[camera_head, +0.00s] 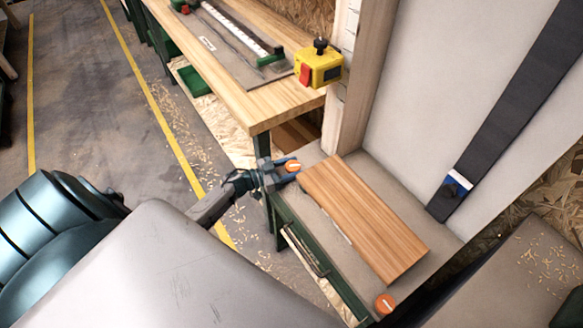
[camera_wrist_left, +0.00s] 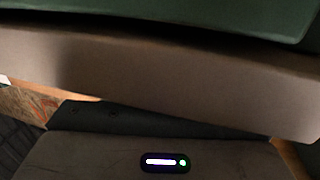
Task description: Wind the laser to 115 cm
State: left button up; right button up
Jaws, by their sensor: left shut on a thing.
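My left gripper (camera_head: 277,174) comes in from the left in the head view and is shut at the orange knob with a pale line (camera_head: 293,166). A second orange knob (camera_head: 385,303) is at the front right of the bench. A yellow box (camera_head: 318,64) with a red part and a black knob on top sits beside the pale post; I cannot tell if it is the laser. No distance reading is legible. The right gripper is out of view.
A wooden board (camera_head: 364,218) lies on the grey bench top, just right of my gripper. A wooden workbench (camera_head: 275,98) bears a white-scaled jig (camera_head: 232,28). A black strap with a blue and white end (camera_head: 457,184) lies against the pale panel. Shavings litter the floor.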

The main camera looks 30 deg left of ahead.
pick_arm(q)
jog(key=shift+m+g+h, duration=0.5)
jog(key=shift+h, duration=0.1)
jog(key=o, duration=0.7)
jog(key=b+v, duration=0.3)
jog(key=v, duration=0.7)
jog(key=shift+s+a, duration=0.25)
